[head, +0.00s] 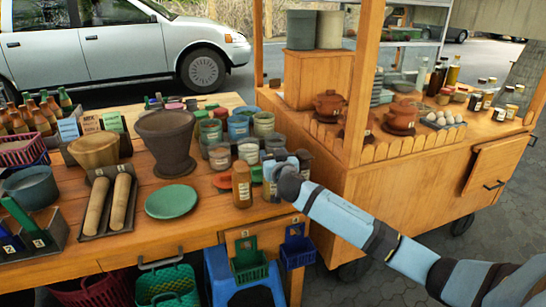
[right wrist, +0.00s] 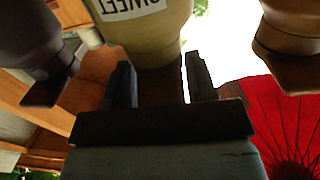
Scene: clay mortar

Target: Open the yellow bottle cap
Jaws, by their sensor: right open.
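In the right wrist view, which shows things upside down, a yellowish bottle (right wrist: 148,28) with a white label reading "SWEET" is at top centre. Its brown cap (right wrist: 160,78) lies between the two dark fingers of my right gripper (right wrist: 160,85). The fingers are apart; I cannot tell whether either touches the cap. In the head view, my right gripper (head: 280,168) is over the right end of the wooden table, at the small bottles, and largely hides the one behind it. My left gripper is not in view.
An orange-brown bottle (head: 241,185) stands just left of the gripper. In the wrist view, a dark bottle (right wrist: 28,35) and a tan bottle (right wrist: 290,40) flank the yellowish one. A green plate (head: 171,201) and dark mortar (head: 167,140) are further left. A wooden cart (head: 400,200) stands right.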

